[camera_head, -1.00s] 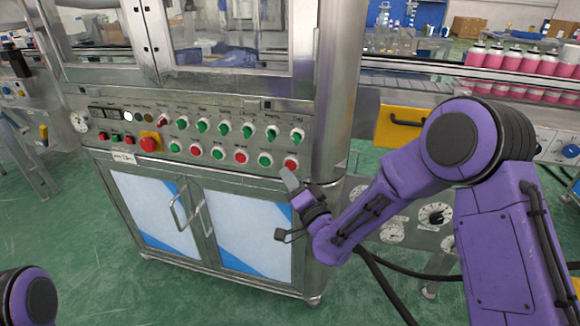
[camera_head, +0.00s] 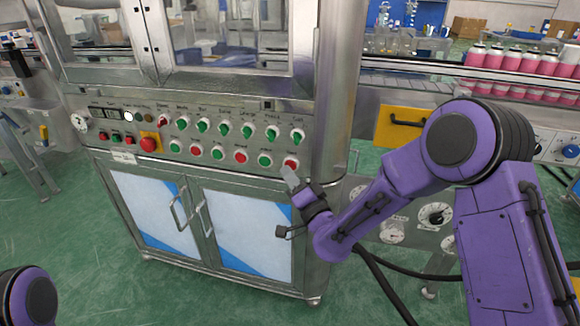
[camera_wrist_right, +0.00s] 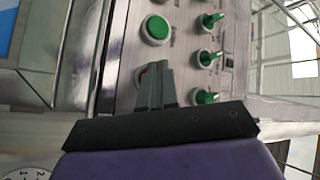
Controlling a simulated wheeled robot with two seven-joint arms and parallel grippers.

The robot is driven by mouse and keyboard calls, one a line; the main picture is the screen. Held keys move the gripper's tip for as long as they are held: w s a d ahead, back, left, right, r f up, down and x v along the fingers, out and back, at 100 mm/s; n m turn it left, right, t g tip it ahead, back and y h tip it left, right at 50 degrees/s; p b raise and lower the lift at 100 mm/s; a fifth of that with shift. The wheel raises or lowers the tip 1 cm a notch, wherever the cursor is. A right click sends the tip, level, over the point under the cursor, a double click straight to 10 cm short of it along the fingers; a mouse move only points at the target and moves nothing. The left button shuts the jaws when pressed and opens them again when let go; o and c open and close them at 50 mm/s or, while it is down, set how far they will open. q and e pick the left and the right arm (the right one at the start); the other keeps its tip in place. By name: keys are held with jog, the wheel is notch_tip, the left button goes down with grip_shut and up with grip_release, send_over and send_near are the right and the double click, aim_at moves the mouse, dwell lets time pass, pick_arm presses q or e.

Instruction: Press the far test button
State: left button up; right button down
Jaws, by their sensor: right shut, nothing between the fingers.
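The panel's lower row has green and red push buttons. The rightmost one, a red button (camera_head: 291,164), sits just above my right fingertips; its label is too small to read. My right gripper (camera_head: 290,175) is shut and empty, its fingertips close to this button at its lower edge. In the right wrist view the shut fingers (camera_wrist_right: 154,70) cover most of the red button (camera_wrist_right: 141,75), with only a sliver showing at their left. I cannot tell whether they touch it. A green button (camera_wrist_right: 156,29) lies beyond. My left gripper is out of view.
Green rotary switches (camera_head: 297,134) run in a row above the buttons. A red emergency stop (camera_head: 149,144) is at the panel's left. A steel post (camera_head: 338,100) stands right of the panel. Cabinet doors with handles (camera_head: 180,209) lie below.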

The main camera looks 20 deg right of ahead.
jog(key=shift+w+d, duration=0.2)
jog(key=shift+w, duration=0.1)
dwell(0.4)
dwell(0.4)
jog(key=shift+s+a, duration=0.45)
jog(key=shift+s, duration=0.2)
jog(key=s+a, duration=0.2)
jog(key=s+b, duration=0.1)
jog(key=s, duration=0.1)
jog(key=shift+s+a, duration=0.1)
jog(key=shift+a, duration=0.3)
